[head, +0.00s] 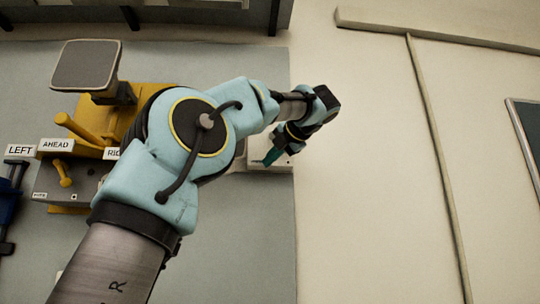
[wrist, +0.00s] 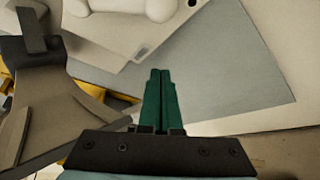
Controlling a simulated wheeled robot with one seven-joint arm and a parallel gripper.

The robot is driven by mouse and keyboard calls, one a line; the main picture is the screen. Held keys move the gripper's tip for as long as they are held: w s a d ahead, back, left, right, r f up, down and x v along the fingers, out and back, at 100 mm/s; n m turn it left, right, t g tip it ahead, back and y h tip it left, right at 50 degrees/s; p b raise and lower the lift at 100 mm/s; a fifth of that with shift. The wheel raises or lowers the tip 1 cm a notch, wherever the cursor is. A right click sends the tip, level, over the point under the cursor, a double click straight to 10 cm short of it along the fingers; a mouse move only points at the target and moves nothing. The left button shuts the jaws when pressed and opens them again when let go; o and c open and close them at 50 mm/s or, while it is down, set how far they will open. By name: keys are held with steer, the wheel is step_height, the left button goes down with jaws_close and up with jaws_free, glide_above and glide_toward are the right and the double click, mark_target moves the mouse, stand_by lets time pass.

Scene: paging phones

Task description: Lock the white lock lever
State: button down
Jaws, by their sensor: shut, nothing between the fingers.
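A white box-like unit (head: 262,166) is mounted on the grey panel, right of the yellow equipment, and my gripper partly covers it in the head view. In the wrist view its white plate (wrist: 115,45) is at the top, with a rounded white part (wrist: 155,8) on it, cut by the frame edge. I cannot tell whether this part is the white lock lever. My gripper (head: 271,157) has green fingers, which show closed together in the wrist view (wrist: 160,73). They are empty and point towards the white unit, with grey panel seen beyond the tips.
A yellow unit (head: 150,97) with a yellow lever (head: 78,130) and a grey box (head: 50,182) stands left of my arm. Labels read LEFT (head: 19,150) and AHEAD (head: 56,145). A blue item (head: 9,205) is at the far left. Bare cream wall (head: 360,200) is on the right.

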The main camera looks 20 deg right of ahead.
steer(key=v, duration=0.9)
steer(key=shift+s+a+r, duration=0.25)
steer(key=shift+s+r, duration=0.15)
steer(key=shift+r, duration=0.05)
steer(key=shift+s, duration=0.1)
